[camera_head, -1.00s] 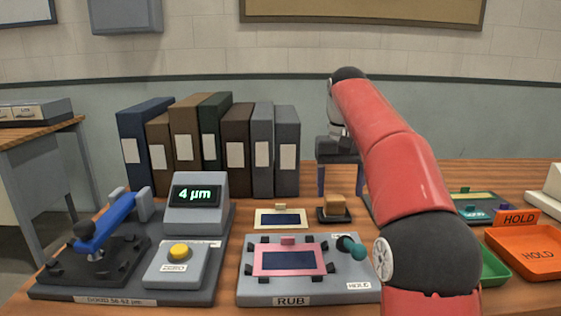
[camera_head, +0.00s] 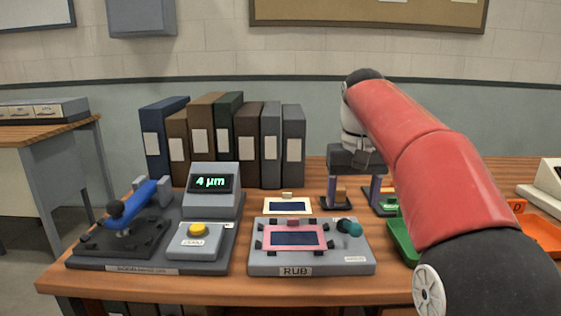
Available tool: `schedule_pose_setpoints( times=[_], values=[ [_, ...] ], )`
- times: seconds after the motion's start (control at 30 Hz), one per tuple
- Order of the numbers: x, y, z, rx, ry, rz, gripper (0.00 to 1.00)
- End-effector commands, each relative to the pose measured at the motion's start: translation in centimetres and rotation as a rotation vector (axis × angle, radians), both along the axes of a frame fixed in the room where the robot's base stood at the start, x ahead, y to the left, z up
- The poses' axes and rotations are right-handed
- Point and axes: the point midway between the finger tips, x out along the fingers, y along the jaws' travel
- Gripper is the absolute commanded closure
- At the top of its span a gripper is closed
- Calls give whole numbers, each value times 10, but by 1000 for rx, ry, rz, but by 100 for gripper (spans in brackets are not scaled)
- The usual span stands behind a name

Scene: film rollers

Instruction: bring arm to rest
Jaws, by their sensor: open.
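My red arm reaches in from the lower right and bends down at a dark joint near the top. My gripper (camera_head: 354,205) hangs from it, pointing down, with its two purple-grey fingers spread wide. I see nothing held between them. A tan block on a black pad (camera_head: 341,196) shows behind the left finger and partly between the fingers. The picture does not make clear how high the fingertips are above the table.
The RUB station (camera_head: 311,263) with a pink frame (camera_head: 295,226) stands front centre. A gauge reading 4 µm (camera_head: 211,184) with a blue lever (camera_head: 139,199) is left. Binders (camera_head: 248,145) stand behind. Green (camera_head: 402,240) and orange (camera_head: 540,237) trays are right, partly behind my arm.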

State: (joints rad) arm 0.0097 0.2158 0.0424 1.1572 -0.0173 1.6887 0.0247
Motion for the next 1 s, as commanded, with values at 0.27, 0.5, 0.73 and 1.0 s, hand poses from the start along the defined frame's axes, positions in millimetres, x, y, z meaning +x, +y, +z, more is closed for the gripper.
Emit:
schedule_pose_setpoints(
  times=[0.27, 0.5, 0.73, 1.0],
  values=[
    [-61, -1, -9, -4, -101, 2, 33],
    [-153, -5, -59, -3, -248, 0, 33],
    [-224, -8, -129, 3, -367, -2, 33],
    [-249, -9, -164, 7, -413, -2, 33]
  ],
)
